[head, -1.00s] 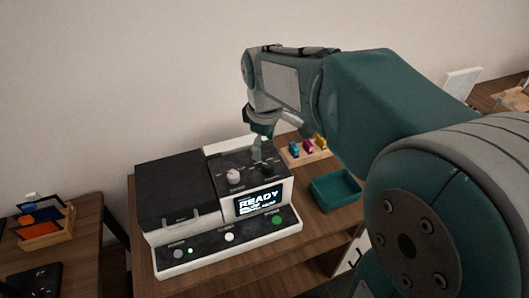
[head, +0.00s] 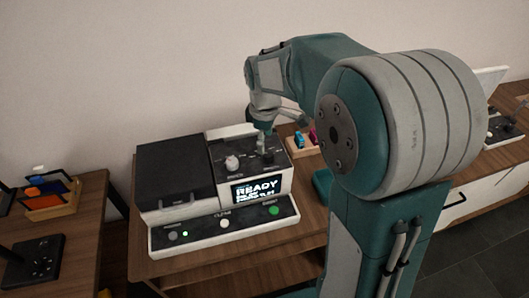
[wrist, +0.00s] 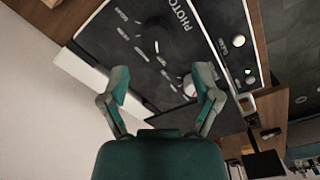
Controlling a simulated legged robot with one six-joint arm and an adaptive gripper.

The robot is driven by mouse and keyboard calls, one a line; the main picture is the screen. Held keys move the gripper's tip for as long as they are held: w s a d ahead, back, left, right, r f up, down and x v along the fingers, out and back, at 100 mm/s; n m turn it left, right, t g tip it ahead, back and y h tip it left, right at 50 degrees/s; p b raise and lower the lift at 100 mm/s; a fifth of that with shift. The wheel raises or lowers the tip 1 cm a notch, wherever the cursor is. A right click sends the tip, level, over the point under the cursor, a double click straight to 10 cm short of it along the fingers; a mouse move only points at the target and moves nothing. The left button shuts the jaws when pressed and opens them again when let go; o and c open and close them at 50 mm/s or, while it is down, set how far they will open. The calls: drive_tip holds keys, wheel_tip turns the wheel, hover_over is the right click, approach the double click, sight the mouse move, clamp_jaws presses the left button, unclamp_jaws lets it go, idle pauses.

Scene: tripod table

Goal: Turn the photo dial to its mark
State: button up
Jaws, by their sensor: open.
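The machine (head: 160,222) stands on the wooden table, with a dark control panel that also shows in the wrist view (wrist: 105,40). On the panel is a black dial (wrist: 152,40) ringed by white tick labels, with PHOTO printed beside it. In the head view the dial (head: 267,158) is partly covered by my gripper (head: 262,138). My gripper in the wrist view (wrist: 162,80) is open, fingers apart with nothing between them, and the dial lies ahead of the fingertips. I cannot tell whether it touches the dial, or which mark the dial points at.
A white knob (head: 232,162) sits left of the dial. The screen (head: 257,190) reads READY. Several buttons line the front strip (head: 225,226). A wooden holder (head: 300,146) with coloured pieces and a teal tray (head: 321,184) lie to the right, partly hidden by my arm.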

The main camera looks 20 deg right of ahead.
sight(268, 153)
drive_tip(key=f, duration=0.1)
drive_tip(key=d+f, duration=0.1)
drive_tip(key=f, duration=0.2)
drive_tip(key=shift+d+f, duration=0.15)
drive_tip(key=shift+d, duration=0.15)
drive_tip(key=shift+f, duration=0.35)
drive_tip(key=shift+w+a+f, duration=0.1)
drive_tip(key=shift+a+f, duration=0.1)
drive_tip(key=shift+a, duration=0.45)
drive_tip(key=shift+d, duration=0.3)
clamp_jaws()
